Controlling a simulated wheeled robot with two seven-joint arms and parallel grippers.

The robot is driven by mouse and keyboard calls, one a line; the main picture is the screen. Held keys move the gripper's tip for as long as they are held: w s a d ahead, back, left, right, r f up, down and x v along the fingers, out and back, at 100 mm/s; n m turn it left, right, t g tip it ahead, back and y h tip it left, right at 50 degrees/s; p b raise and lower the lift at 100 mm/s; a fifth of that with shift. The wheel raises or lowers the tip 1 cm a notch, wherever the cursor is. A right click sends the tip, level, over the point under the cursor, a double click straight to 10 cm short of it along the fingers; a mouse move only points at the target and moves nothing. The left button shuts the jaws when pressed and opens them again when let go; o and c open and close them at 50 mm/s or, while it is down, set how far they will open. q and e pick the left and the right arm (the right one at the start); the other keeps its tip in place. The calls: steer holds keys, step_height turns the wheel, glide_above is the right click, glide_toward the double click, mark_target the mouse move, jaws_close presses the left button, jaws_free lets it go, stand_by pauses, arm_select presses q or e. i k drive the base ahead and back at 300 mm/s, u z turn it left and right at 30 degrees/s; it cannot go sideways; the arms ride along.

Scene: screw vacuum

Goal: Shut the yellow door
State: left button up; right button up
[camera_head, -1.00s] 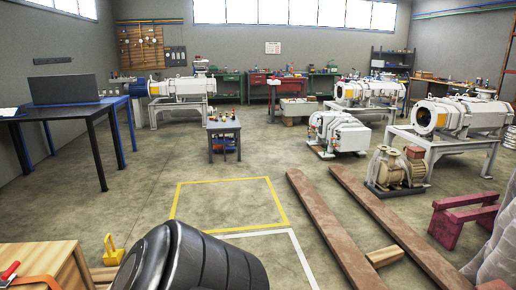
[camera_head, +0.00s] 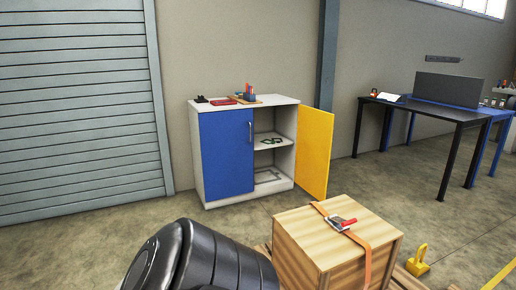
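The yellow door (camera_head: 315,152) is the right door of a white cabinet (camera_head: 273,191) against the wall. It stands swung wide open to the right. The cabinet's blue door (camera_head: 227,153) with a handle is shut. The open right half shows a shelf (camera_head: 275,141) with a small green item on it. My black arm link covers the bottom middle of the picture. Neither gripper is in view.
A strapped wooden crate (camera_head: 338,239) with a red-handled tool on top stands in front of the cabinet. A black table (camera_head: 436,111) is at the right. A roller shutter (camera_head: 80,105) is at the left. Open floor lies before the cabinet.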

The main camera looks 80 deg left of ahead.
mark_target(315, 131)
steer(key=u, duration=0.2)
steer(key=i, duration=6.7)
steer(key=u, duration=3.2)
steer(key=i, duration=2.55)
steer(key=u, duration=0.9)
